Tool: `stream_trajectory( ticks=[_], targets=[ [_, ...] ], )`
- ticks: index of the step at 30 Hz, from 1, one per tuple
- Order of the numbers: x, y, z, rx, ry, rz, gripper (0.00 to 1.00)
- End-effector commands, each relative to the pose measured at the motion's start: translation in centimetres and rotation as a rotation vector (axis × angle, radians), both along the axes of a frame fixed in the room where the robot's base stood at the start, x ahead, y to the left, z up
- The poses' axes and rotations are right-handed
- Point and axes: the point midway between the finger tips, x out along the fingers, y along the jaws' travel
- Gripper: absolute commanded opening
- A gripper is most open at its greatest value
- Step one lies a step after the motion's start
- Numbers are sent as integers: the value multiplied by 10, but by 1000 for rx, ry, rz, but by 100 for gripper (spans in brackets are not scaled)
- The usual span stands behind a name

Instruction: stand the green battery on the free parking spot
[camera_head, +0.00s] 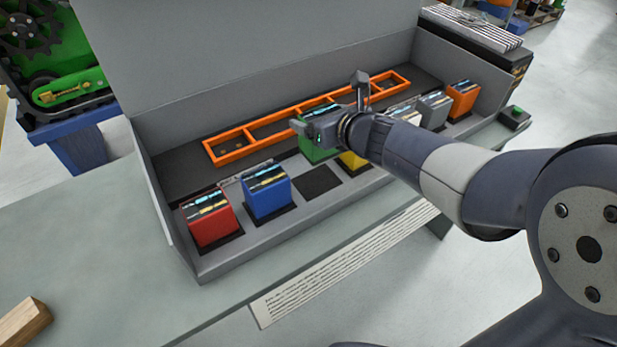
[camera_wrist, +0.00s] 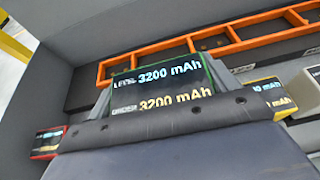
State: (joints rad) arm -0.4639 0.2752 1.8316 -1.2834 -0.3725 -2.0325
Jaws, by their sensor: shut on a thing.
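The green battery (camera_head: 316,152) is between the jaws of my gripper (camera_head: 320,124), which is shut on it. It looks upright and hides part of the orange frame behind. In the wrist view the battery's labelled top (camera_wrist: 160,80) reads "3200 mAh" and sits between both fingers. The free parking spot is a bare black square (camera_head: 318,181) in the front row, between the blue and yellow batteries. The green battery is behind this spot in the head view. The battery's height above the surface is hard to tell.
A red battery (camera_head: 211,224) and a blue battery (camera_head: 267,196) stand left of the spot. The orange frame (camera_head: 232,156) lies behind, before a tall grey wall (camera_head: 250,90).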

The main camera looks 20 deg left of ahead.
Motion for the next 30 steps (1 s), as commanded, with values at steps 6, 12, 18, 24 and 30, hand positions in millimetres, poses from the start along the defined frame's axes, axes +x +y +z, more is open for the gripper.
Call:
stream_trajectory(
  ticks=[6, 12, 18, 24, 30],
  targets=[
    [-4, 9, -11, 5, -8, 13, 31],
    [-5, 9, -46, 5, -5, 13, 31],
    [-4, 8, -66, 4, -8, 13, 31],
    [-4, 8, -87, 4, -6, 13, 31],
    [-4, 8, -104, 6, -9, 12, 31]
  ],
)
